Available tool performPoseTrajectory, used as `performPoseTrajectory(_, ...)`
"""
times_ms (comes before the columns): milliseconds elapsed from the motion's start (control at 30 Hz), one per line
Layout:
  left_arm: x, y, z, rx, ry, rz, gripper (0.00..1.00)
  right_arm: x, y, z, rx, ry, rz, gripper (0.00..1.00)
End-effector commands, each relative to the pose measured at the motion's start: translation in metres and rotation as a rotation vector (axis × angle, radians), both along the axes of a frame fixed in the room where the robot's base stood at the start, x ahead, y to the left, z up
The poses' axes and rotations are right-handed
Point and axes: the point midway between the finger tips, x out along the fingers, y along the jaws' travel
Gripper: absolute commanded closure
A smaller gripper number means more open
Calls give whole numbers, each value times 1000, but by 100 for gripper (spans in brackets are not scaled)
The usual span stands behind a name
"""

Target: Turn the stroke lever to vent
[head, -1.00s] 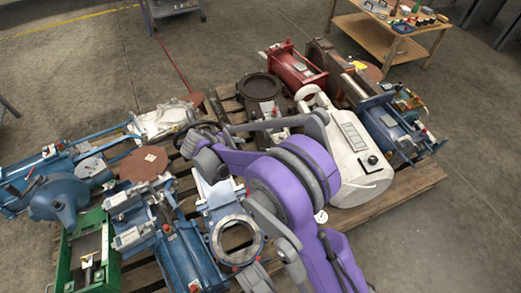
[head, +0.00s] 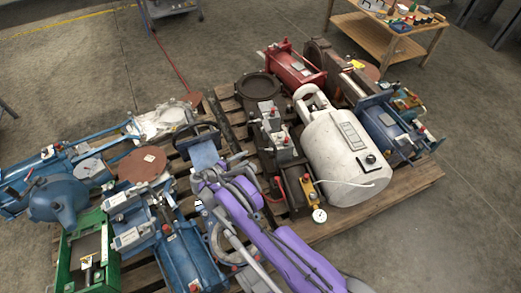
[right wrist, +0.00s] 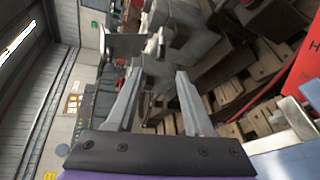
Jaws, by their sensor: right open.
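My right gripper (head: 243,163) is at the end of the purple arm, over the middle of the pallet lot, left of a dark actuator with grey blocks (head: 284,150) on top. In the right wrist view the two grey fingers (right wrist: 157,98) are apart with nothing held. A grey block-like part (right wrist: 168,50) shows beyond and between the fingertips, apart from them. Small red knobs or fittings (head: 272,112) show on the grey blocks. I cannot tell which part is the stroke lever, and no vent mark is readable. My left gripper is out of view.
A white cylinder (head: 345,160) and a pressure gauge (head: 319,215) stand right of the arm. Blue actuators (head: 185,262) and a green frame (head: 65,262) crowd the left. A red cylinder (head: 297,65) lies behind. A wooden table (head: 385,38) stands at the back right.

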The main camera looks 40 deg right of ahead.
Motion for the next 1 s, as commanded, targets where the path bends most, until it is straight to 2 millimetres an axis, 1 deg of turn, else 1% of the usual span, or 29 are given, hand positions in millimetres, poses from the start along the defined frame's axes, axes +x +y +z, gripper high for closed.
performPoseTrajectory(167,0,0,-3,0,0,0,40,-1,-14,-5,-6,0,-3,48)
performPoseTrajectory(400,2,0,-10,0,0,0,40,1,-58,-16,-4,0,-4,48)
performPoseTrajectory(600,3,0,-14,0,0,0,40,2,-90,-23,-4,0,-3,48)
performPoseTrajectory(800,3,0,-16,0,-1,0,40,3,-104,-26,-3,0,-2,48)
performPoseTrajectory(1000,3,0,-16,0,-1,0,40,3,-105,-26,-2,0,-1,48)
